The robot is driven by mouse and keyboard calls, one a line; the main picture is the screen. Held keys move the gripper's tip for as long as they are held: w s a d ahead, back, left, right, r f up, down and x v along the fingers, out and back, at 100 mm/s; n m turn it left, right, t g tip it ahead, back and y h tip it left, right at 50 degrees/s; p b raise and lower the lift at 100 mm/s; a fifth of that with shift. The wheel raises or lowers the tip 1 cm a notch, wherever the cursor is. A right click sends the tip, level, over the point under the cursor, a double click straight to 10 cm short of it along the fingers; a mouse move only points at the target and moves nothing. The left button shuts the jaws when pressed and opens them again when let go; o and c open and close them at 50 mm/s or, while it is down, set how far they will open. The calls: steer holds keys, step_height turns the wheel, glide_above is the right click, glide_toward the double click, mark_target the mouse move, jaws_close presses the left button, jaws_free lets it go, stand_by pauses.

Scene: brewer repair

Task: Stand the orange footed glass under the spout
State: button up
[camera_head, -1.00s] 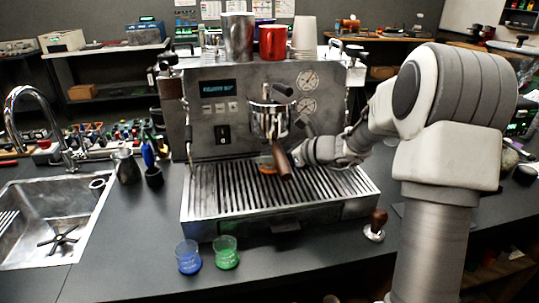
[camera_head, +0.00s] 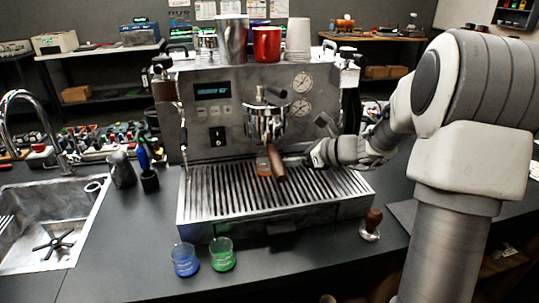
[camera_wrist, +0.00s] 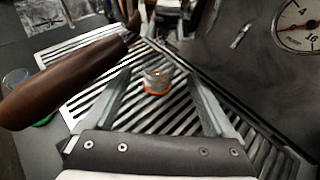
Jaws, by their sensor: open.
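The orange footed glass (camera_head: 263,167) stands upright on the slatted drip tray (camera_head: 225,211), below the portafilter spout (camera_head: 268,140). In the wrist view the glass (camera_wrist: 156,81) shows clear walls and an orange foot, and stands beyond my open fingers, roughly between their lines. My gripper (camera_head: 318,153) is to the right of the glass in the head view, apart from it and empty. The brown portafilter handle (camera_head: 278,168) partly hides the glass in the head view. Whether the glass is exactly centred under the spout I cannot tell.
A blue glass (camera_head: 186,260) and a green glass (camera_head: 222,254) stand on the counter in front of the machine. A tamper (camera_head: 371,224) stands at the right. In the wrist view the portafilter handle (camera_wrist: 62,80) is close on the left. The tray's front is clear.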

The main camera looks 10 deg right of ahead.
steer(key=v, duration=0.5)
steer(key=shift+s+d+r, duration=0.15)
steer(key=shift+s+d, duration=0.1)
steer(key=shift+s, duration=0.05)
